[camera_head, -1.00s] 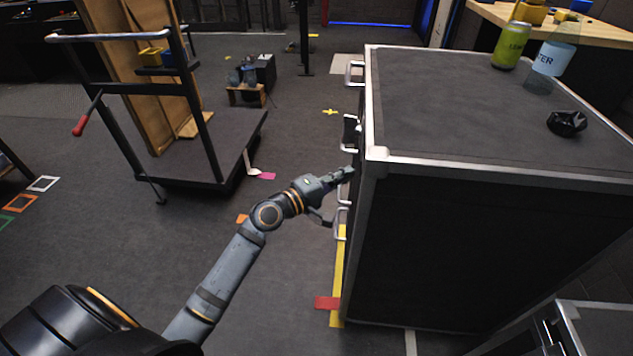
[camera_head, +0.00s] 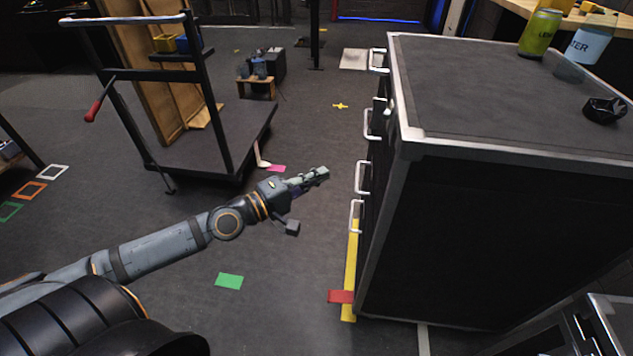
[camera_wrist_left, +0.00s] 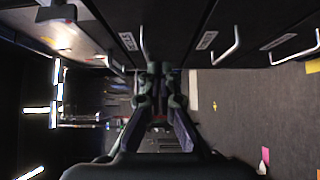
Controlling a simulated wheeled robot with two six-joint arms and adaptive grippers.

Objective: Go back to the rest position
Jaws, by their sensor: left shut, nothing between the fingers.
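My left gripper (camera_head: 318,174) is shut and empty in the head view. It hangs over the open floor, a short gap to the left of the black cabinet (camera_head: 480,235) and its metal drawer handles (camera_head: 361,177). In the left wrist view my left gripper (camera_wrist_left: 160,75) shows its fingers together with nothing between them. The drawer fronts and handles (camera_wrist_left: 232,45) run along the top of that view. My right gripper is not in view.
A cart (camera_head: 215,140) with wooden boards stands at the back left. A green can (camera_head: 541,32), a bottle (camera_head: 590,45) and a small black object (camera_head: 604,109) are on the cabinet top. Green (camera_head: 229,281) and red (camera_head: 341,296) markers lie on the floor.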

